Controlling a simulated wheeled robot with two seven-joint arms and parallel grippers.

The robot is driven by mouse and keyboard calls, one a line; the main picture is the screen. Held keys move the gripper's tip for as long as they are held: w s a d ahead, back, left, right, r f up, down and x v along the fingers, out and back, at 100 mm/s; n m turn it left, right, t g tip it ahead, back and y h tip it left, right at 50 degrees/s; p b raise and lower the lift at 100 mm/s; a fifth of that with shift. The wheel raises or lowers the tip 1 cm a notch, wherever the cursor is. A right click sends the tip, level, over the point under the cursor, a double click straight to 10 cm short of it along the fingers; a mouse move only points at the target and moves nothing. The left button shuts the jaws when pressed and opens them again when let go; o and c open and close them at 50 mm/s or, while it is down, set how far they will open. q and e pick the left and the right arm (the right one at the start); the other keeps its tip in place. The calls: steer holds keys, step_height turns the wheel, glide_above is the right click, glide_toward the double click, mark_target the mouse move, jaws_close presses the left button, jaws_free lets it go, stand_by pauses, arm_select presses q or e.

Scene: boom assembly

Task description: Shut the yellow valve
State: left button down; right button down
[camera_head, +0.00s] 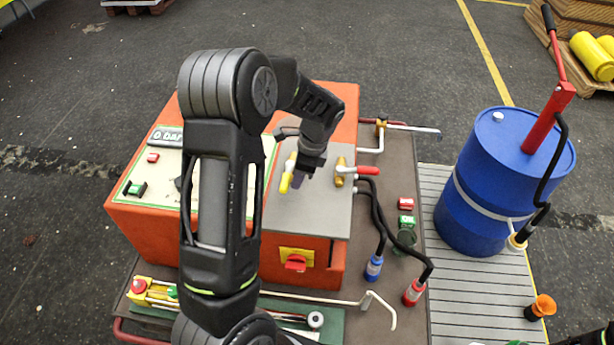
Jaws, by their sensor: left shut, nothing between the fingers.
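The yellow valve handle (285,183) is on the grey top plate of the orange machine, left of a red-handled valve (364,170). My left gripper (299,179) is over the plate just right of the yellow handle. Its fingers are shut with nothing between them. I cannot tell whether they touch the handle. The wrist hides part of the plate behind the valve. My right gripper is not in view; only a dark piece of my arm shows at the bottom right corner.
The orange machine (344,103) stands on a cart with black hoses ending in blue (374,268) and red (414,292) connectors. A blue barrel (485,190) with a red-handled pump stands to the right. My left arm covers much of the machine's pale panel.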

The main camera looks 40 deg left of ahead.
arm_select(q)
steer(key=shift+s+a+m, duration=0.35)
steer(key=shift+m, duration=0.25)
stand_by(0.5)
steer(key=shift+s+a+m+t, duration=0.5)
steer(key=shift+s+a+m, duration=0.2)
steer(key=shift+m, duration=0.6)
steer(key=a+m, duration=0.1)
steer(key=m+p, duration=0.1)
steer(key=shift+s+a+r+m+t+y, duration=0.1)
steer(key=shift+s+a+m+t+y, duration=0.2)
steer(key=shift+s+a+m, duration=0.1)
steer(key=shift+s+a+m+p, duration=0.15)
steer(key=shift+a+m+p, duration=0.35)
steer(key=shift+a+m, duration=0.1)
steer(key=shift+a+p, duration=0.8)
steer(key=shift+a, duration=1.05)
steer(key=shift+w+a+p, duration=0.15)
steer(key=shift+w+a, duration=0.15)
steer(key=shift+a, duration=0.2)
steer(key=shift+w+a+p, duration=0.15)
steer(key=shift+w+a, duration=0.1)
steer(key=shift+a, duration=0.25)
steer(key=shift+w+a, duration=0.35)
steer(key=shift+a, duration=0.05)
